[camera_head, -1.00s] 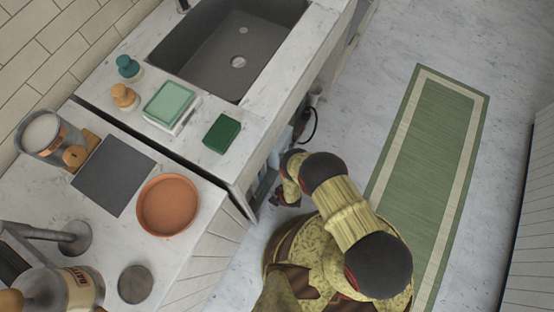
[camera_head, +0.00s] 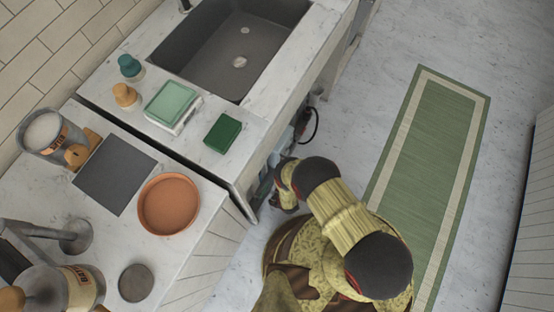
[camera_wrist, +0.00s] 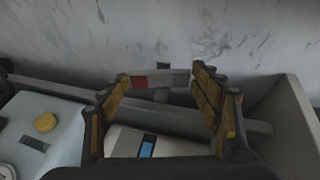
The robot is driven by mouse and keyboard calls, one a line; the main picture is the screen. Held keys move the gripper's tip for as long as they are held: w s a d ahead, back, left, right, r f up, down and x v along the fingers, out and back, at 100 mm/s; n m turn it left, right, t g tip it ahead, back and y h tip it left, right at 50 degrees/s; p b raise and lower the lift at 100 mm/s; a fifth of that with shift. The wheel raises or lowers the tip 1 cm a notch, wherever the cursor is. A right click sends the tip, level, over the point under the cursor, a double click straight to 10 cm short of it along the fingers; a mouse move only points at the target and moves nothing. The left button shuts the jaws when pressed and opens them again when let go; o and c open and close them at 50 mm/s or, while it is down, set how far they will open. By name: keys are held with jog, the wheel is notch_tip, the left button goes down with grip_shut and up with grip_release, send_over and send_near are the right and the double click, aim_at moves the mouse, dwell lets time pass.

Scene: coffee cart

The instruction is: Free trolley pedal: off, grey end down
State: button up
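The trolley pedal (camera_wrist: 160,79) is a short bar in the wrist view, with a red end on the left and a grey end on the right. It lies close to level in the picture; I cannot tell which end is pressed down. My gripper (camera_wrist: 160,80) has its two yellow-padded fingers spread wide, one toward each end of the pedal. Nothing is held between them. Whether a fingertip touches the pedal is unclear. In the head view my gripper is low beside the counter front, largely hidden by my arm, and the pedal cannot be made out.
A white box with a blue label (camera_wrist: 146,150) lies below the fingers. A pale container with a yellow cap (camera_wrist: 45,122) stands left, and a grey bin wall (camera_wrist: 285,115) rises right. The counter edge (camera_head: 240,185) overhangs. A green mat (camera_head: 420,160) lies on open floor.

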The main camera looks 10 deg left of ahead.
jog(key=o, duration=0.3)
jog(key=shift+r, duration=0.1)
jog(key=shift+v, duration=3.7)
